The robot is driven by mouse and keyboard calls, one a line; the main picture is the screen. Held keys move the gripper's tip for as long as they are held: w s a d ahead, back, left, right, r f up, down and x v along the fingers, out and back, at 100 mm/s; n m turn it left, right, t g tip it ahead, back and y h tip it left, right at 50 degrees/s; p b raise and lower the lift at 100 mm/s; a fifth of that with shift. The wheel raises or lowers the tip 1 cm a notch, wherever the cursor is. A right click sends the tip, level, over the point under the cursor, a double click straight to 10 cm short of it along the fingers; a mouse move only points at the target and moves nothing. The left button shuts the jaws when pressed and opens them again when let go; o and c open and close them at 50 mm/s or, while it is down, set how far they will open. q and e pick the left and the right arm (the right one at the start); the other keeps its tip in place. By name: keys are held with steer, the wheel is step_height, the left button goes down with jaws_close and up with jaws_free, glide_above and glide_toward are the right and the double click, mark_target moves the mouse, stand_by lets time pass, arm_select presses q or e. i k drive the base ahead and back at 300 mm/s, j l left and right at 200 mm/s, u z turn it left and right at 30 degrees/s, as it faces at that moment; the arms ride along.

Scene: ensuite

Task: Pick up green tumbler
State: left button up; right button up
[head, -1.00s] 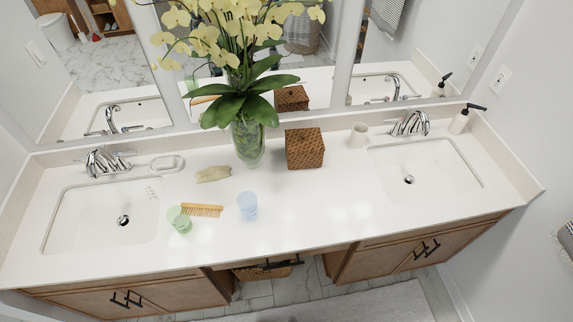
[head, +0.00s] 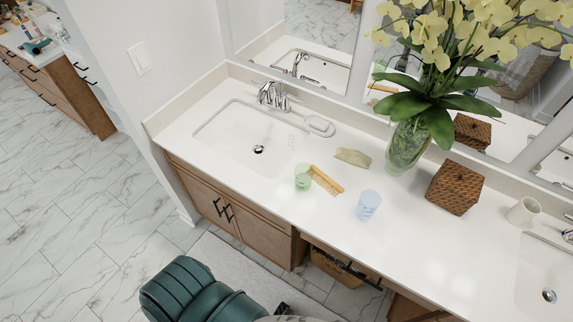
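The green tumbler (head: 302,178) is a small translucent pale green cup. It stands on the white countertop (head: 300,213), near the front edge and to the right of the left sink. A wooden comb (head: 327,181) lies just to its right, its near end at or against the tumbler; I cannot tell whether they touch. A pale blue tumbler (head: 368,205) stands further right. Neither of my grippers can be made out in the head view, and nothing is seen holding the tumbler.
The left sink (head: 250,140) with its chrome faucet (head: 272,95) lies to the left. A soap dish (head: 320,126), a pale sponge-like piece (head: 352,157), a flower vase (head: 405,146), a woven box (head: 457,187) and a beige cup (head: 523,210) stand behind or right. The marble floor (head: 80,210) is clear at left.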

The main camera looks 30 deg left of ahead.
mark_target(303, 172)
steer(key=u, duration=0.95)
steer(key=k+j+u, duration=0.2)
steer(key=k+j, duration=0.05)
